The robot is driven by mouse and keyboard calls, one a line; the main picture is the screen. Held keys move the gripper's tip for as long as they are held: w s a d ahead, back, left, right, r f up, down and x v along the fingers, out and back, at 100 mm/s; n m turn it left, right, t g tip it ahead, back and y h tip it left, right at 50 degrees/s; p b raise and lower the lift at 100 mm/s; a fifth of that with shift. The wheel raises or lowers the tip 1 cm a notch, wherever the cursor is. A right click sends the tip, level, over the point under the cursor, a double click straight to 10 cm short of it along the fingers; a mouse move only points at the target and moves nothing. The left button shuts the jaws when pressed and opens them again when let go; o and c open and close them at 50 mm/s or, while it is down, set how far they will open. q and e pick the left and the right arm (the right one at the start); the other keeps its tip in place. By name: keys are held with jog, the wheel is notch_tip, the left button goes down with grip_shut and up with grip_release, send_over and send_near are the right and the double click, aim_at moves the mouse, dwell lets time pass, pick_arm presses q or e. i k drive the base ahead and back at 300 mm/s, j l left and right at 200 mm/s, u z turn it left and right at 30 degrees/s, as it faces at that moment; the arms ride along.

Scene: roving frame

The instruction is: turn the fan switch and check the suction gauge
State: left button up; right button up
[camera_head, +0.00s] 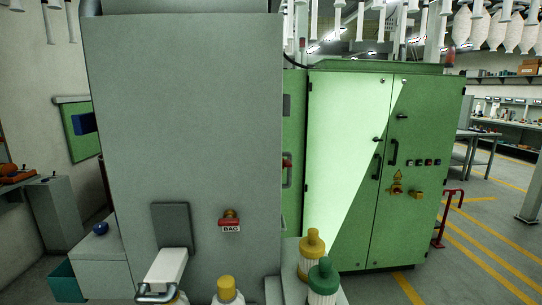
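No part that I can identify as a gripper shows in the head view. A large grey cabinet (190,120) stands close in front of me and fills the left middle. I cannot pick out a fan switch or a suction gauge for certain. A green cabinet (345,150) stands behind on the right. Its right door carries a row of small buttons (423,162), a yellow warning sign (397,184) and a small yellow part (416,195) that may be a switch. A red tag reading BAG (230,225) hangs on the grey cabinet's front.
A white block with a metal handle (163,272) juts out low on the grey cabinet. Yellow-capped (312,242) and green-capped (323,277) bottles stand at the bottom. A red stand (445,220) is beside the green cabinet. Yellow-striped floor (480,235) lies open at right.

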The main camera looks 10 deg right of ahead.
aim_at(286, 163)
jog(key=i+l+u, duration=0.15)
jog(key=l, duration=0.7)
jog(key=l+u, duration=0.1)
jog(key=l, duration=0.75)
jog(key=i, duration=0.05)
